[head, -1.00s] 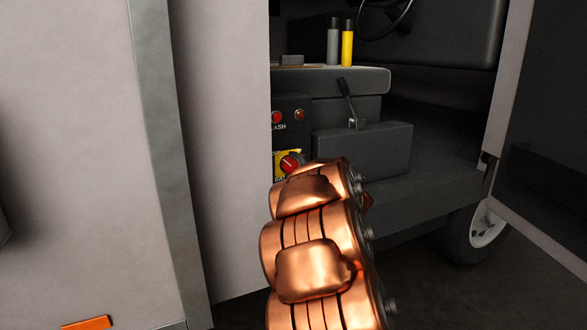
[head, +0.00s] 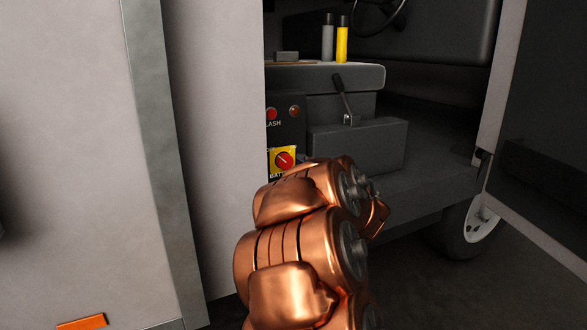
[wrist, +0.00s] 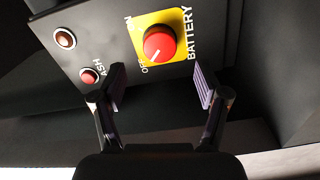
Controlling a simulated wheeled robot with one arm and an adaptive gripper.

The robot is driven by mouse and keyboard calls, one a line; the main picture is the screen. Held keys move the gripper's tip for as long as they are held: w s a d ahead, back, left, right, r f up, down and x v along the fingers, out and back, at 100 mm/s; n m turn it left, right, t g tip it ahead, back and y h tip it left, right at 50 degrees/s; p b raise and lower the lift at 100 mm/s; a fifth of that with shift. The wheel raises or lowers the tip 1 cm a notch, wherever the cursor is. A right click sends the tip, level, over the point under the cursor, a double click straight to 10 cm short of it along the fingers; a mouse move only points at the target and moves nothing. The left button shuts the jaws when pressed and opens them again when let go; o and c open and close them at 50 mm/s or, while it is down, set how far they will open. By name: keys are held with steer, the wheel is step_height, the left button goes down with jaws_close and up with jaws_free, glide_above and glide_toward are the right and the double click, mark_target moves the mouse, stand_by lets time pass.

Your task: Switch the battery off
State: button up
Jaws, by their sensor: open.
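The battery switch is a red round knob (wrist: 160,43) on a yellow plate (wrist: 176,22) lettered ON, OFF and BATTERY. In the wrist view a pale mark on the knob points to the lower left, towards the OFF lettering. The knob also shows in the head view (head: 284,160), just above my copper arm. My gripper (wrist: 159,82) is open and empty. Its two fingers are spread to either side, below the knob in the wrist view, and appear apart from it. The gripper is hidden behind my arm in the head view.
A red button (wrist: 88,76) and a brown-red lamp (wrist: 64,38) share the dark panel. A grey box with a lever (head: 342,95) stands right of it. A pale body wall (head: 213,150) borders the opening on the left, and an open door (head: 540,150) stands right.

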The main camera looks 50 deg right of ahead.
steer(key=shift+v, duration=2.3)
steer(key=s+a+r+m+g+h+p, duration=0.1)
steer(key=a+r+m+g+h+p, duration=0.25)
steer(key=r+p, duration=0.55)
steer(key=s+a+r+m+g+p, duration=0.15)
steer(key=r+m+g+p, duration=0.35)
steer(key=p, duration=0.6)
steer(key=s+a+r+m+g+y+p, duration=0.1)
steer(key=s+a+r+g+y+p, duration=0.2)
steer(key=s+a+p, duration=0.5)
steer(key=s+a+r+m+g+y+p, duration=0.1)
steer(key=s+a+r+g+y+p, duration=0.2)
steer(key=s+a+p, duration=0.5)
steer(key=s+a+r+m+g+y+p, duration=0.1)
steer(key=s+a+r+g+y+p, duration=0.2)
steer(key=a, duration=1.6)
steer(key=s+r+g+p, duration=0.1)
steer(key=s+r+p, duration=0.2)
steer(key=s+p, duration=0.2)
steer(key=shift+s+a, duration=0.2)
steer(key=shift+s, duration=0.05)
